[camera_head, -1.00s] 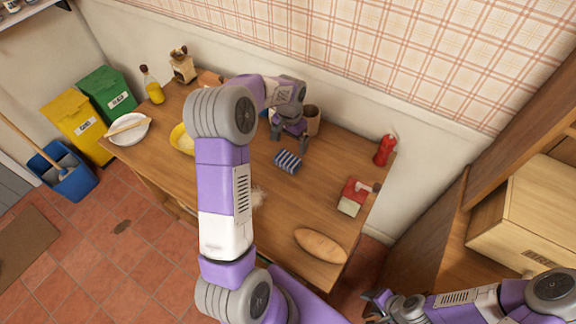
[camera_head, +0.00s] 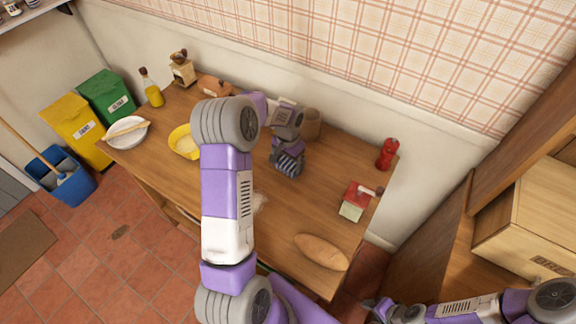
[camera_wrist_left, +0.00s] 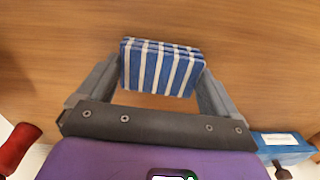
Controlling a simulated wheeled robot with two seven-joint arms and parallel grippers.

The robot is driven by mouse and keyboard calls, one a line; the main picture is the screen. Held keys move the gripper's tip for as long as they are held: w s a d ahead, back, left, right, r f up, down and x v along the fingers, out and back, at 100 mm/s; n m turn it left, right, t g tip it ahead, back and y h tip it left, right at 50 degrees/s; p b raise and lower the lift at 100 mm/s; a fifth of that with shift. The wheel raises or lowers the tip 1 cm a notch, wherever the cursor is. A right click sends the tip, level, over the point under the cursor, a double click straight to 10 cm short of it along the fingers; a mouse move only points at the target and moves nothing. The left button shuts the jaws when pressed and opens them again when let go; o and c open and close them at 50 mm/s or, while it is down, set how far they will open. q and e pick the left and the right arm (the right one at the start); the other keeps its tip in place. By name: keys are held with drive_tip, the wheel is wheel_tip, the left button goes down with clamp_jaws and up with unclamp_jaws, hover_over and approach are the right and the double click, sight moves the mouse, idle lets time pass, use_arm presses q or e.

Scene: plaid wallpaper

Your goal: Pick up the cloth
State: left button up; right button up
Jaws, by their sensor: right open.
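The cloth (camera_head: 287,164) is blue with white stripes, folded, and at the middle of the wooden table. My left gripper (camera_head: 287,158) is down over it. In the left wrist view the cloth (camera_wrist_left: 160,68) lies between the two fingers of my left gripper (camera_wrist_left: 162,75), one finger close along each side. I cannot tell whether the fingers press on it. My right gripper (camera_head: 372,308) is open and empty at the bottom of the head view, away from the table, partly cut off by the frame edge.
On the table (camera_head: 225,278) a brown cup (camera_head: 311,124) stands just behind my left gripper. A red bottle (camera_head: 387,153), a red-and-white box (camera_head: 354,203) and a bread loaf (camera_head: 321,251) are to the right. A yellow bowl (camera_head: 184,142) and white plate (camera_head: 127,133) are left.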

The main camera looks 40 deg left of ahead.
sight(288, 163)
use_arm(q)
drive_tip(key=c, duration=0.5)
drive_tip(key=shift+r, duration=0.1)
wheel_tip(288, 163, up, 10)
drive_tip(key=p, duration=0.2)
